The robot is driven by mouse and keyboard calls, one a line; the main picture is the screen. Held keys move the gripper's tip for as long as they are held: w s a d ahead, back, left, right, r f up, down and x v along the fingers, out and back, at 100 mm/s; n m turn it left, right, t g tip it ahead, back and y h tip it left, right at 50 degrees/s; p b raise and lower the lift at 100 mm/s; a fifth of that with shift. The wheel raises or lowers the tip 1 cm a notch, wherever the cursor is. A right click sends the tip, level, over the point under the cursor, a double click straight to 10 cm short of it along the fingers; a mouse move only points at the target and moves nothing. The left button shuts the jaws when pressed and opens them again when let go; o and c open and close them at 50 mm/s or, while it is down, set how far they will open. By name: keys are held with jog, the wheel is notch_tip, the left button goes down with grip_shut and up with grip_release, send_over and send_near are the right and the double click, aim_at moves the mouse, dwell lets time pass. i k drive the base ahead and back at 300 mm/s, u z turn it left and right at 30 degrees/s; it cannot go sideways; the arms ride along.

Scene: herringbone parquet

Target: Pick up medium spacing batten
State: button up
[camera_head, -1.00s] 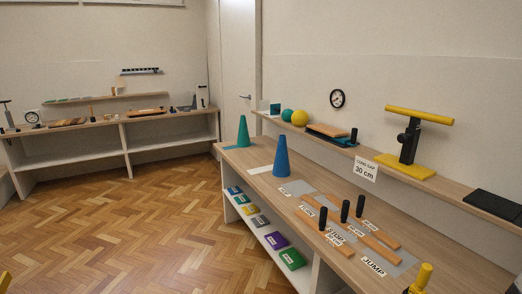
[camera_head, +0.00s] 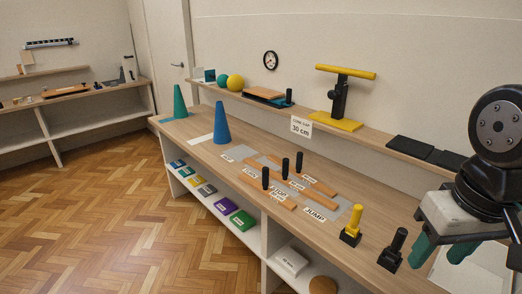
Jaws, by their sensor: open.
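Several orange wooden battens with upright black handles lie side by side on grey mats on the bench. One batten (camera_head: 280,201) is at the front, another (camera_head: 319,186) at the back right. Small white labels lie among them, too small to read surely, so I cannot tell which is the medium one. My gripper (camera_head: 440,252), with teal fingers, is open and empty at the right edge. It is to the right of the battens, apart from them.
A yellow-handled peg (camera_head: 352,226) and a black-handled peg (camera_head: 393,250) stand between the battens and my gripper. A blue cone (camera_head: 221,124) and a green cone (camera_head: 180,102) stand to the left. A yellow T-stand (camera_head: 341,95) is on the back shelf. Parquet floor is clear at left.

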aim_at(296, 171)
jog(key=u, duration=0.3)
jog(key=k, duration=1)
jog(key=u, duration=1.25)
jog(key=i, duration=1.7)
jog(key=z, duration=0.45)
jog(key=i, duration=0.85)
jog(key=z, duration=1.45)
jog(key=i, duration=0.75)
jog(key=z, duration=0.7)
